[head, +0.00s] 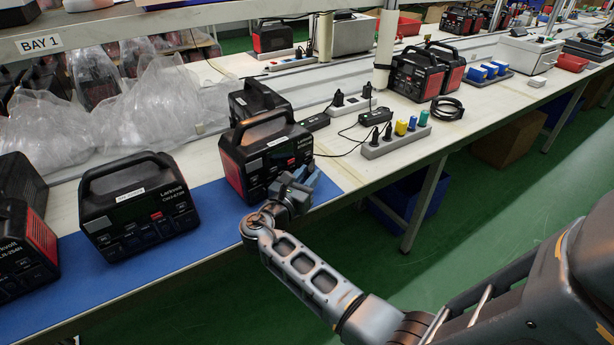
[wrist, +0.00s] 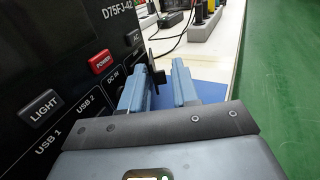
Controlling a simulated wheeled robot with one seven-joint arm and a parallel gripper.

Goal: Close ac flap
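The power station (head: 262,155), black with red sides, stands at the front of the blue mat. Its front panel (wrist: 62,70) fills the left of the wrist view, with LIGHT, POWER, USB, DC and AC markings. A thin dark flap (wrist: 153,52) sticks out from the panel near the AC marking. My gripper (wrist: 161,66) is at the panel's right part, its two blue-grey fingers apart. The flap shows between and beyond the fingertips; I cannot tell whether they touch it. In the head view my gripper (head: 300,180) hides the lower right of the panel.
Another power station (head: 140,205) stands to the left on the blue mat (head: 222,225). A power strip (head: 395,142) with coloured plugs lies to the right, with cables. Plastic-wrapped items (head: 150,105) lie behind. Green floor (head: 440,240) is open in front of the bench.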

